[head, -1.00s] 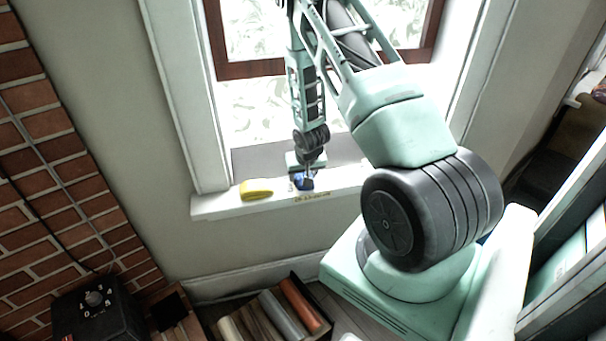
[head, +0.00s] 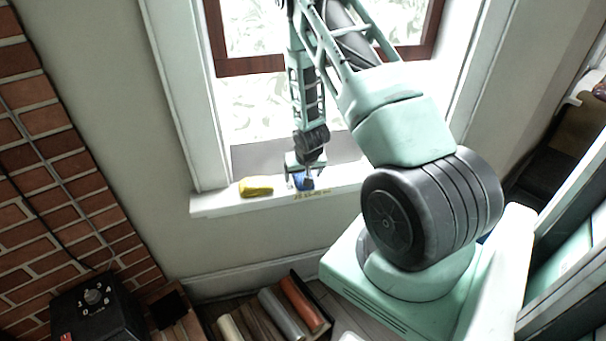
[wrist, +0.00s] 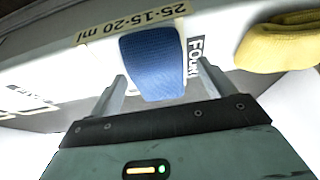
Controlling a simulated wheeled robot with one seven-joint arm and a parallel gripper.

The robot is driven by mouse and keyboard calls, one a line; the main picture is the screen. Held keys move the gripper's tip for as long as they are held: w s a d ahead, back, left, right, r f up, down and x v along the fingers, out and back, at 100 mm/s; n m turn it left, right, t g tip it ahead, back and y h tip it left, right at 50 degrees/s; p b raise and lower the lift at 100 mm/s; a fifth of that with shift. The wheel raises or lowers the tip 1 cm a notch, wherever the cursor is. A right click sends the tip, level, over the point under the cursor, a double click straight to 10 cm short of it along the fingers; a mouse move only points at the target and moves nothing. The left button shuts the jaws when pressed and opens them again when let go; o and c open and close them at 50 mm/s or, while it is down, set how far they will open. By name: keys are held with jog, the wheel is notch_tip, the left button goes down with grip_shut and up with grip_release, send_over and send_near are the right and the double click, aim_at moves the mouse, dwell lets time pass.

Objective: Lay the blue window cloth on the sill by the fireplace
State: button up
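The blue window cloth (head: 305,182) lies on the white sill (head: 225,203), near its front edge. In the wrist view the cloth (wrist: 153,62) looks flat, with a ribbed weave. My gripper (head: 301,183) is just above the sill at the cloth. In the wrist view my gripper (wrist: 163,85) is open, one finger on each side of the cloth, with gaps visible between fingers and cloth.
A yellow cloth or sponge (head: 257,186) lies on the sill left of the blue cloth. A printed label (wrist: 135,22) is on the sill's edge. The window stands behind. Below are a crate of rolls (head: 326,304) and a black box (head: 97,310).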

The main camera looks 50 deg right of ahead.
jog(key=shift+r, duration=0.1)
jog(key=v, duration=1.7)
jog(key=shift+s+a+r, duration=0.1)
jog(key=a+r+n+y, duration=0.1)
jog(key=a+r+n, duration=0.2)
jog(key=a, duration=0.8)
jog(key=a+r+n+y, duration=0.2)
jog(key=a+r+n, duration=0.1)
jog(key=a, duration=0.8)
jog(key=s+a+r+n+g, duration=0.1)
jog(key=s+a+r+n, duration=0.2)
jog(key=s+a, duration=0.5)
jog(key=s+a+r+n+g+p, duration=0.1)
jog(key=s+a+r+n+g, duration=0.1)
jog(key=s+a+n, duration=0.3)
jog(key=s+a+r, duration=0.1)
jog(key=s+a, duration=0.3)
jog(key=shift+a+r+n+g, duration=0.2)
jog(key=shift+a+n+g, duration=0.1)
jog(key=shift+a+n, duration=0.1)
jog(key=shift+w, duration=0.1)
